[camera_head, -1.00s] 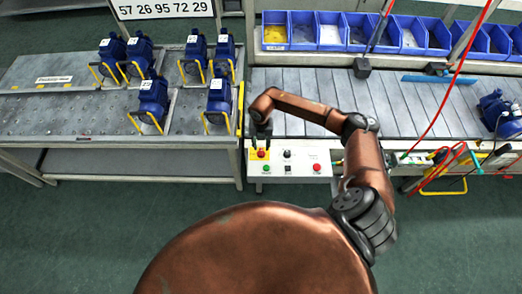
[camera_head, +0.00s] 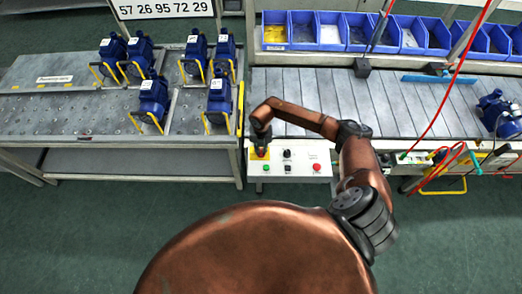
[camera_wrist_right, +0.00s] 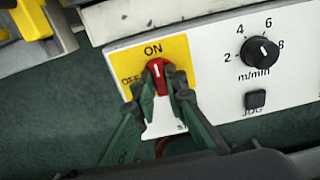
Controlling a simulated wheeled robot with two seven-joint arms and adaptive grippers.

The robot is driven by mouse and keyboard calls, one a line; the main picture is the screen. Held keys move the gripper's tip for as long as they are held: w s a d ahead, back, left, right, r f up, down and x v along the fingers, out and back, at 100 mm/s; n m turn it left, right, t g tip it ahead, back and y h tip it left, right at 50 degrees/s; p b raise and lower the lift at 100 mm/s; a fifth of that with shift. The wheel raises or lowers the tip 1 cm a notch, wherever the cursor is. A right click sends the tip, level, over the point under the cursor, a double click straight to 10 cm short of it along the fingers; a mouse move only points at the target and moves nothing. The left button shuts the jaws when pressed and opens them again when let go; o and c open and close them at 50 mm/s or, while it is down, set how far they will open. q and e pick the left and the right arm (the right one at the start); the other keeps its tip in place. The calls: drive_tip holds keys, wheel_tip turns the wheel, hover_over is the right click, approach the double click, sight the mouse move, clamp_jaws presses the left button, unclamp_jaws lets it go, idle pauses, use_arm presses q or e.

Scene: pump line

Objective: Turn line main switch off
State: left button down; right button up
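The line main switch (camera_wrist_right: 160,82) is a red rotary handle on a yellow plate (camera_wrist_right: 178,46) marked ON and OFF. Its white mark points up toward ON, and OFF is to its left, partly hidden by a finger. My right gripper (camera_wrist_right: 161,78) has one dark fingertip on each side of the red handle, close against it, and looks shut on it. In the head view my right gripper (camera_head: 261,145) is over the yellow plate at the left end of the white control panel (camera_head: 302,172) and hides the handle. My left gripper is not in view.
A black speed knob (camera_wrist_right: 262,53) and a JOG button (camera_wrist_right: 255,99) sit right of the switch. The conveyor (camera_head: 420,108) lies behind; blue pumps stand at left.

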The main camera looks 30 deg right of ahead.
clamp_jaws()
drive_tip(key=shift+n, duration=0.3)
drive_tip(key=shift+w+f+n+b, duration=0.1)
drive_tip(key=shift+n+b, duration=0.9)
drive_tip(key=shift+n, duration=0.2)
drive_tip(key=n+b, duration=0.4)
drive_tip(key=n, duration=0.2)
drive_tip(key=n+b, duration=0.3)
drive_tip(key=n, duration=0.1)
drive_tip(key=shift+n, duration=0.4)
drive_tip(key=n+b, duration=0.2)
drive_tip(key=n, duration=0.2)
drive_tip(key=shift+n, duration=0.3)
